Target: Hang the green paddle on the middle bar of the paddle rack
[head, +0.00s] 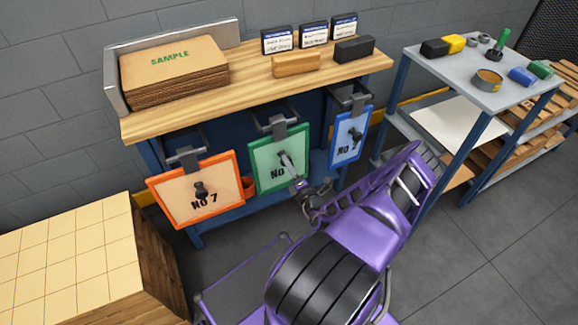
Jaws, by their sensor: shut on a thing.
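The green paddle (262,154) is upright in front of the workbench, between the other two paddles. Its face has dark lettering, partly hidden by my gripper. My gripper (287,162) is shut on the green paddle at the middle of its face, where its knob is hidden. The grey hook at the paddle's top is at the middle bar (279,122) of the rack; I cannot tell whether it rests on it. The orange paddle (225,178), marked NO 7, hangs at the left bar (185,156). The blue paddle (343,143) hangs at the right bar (349,97).
The wooden bench top (245,85) above holds a cardboard stack (175,75), labelled boxes (313,34) and blocks. A grey shelf cart (470,85) with tools stands right. A tiled wooden block (65,255) stands at left front. Floor at right front is clear.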

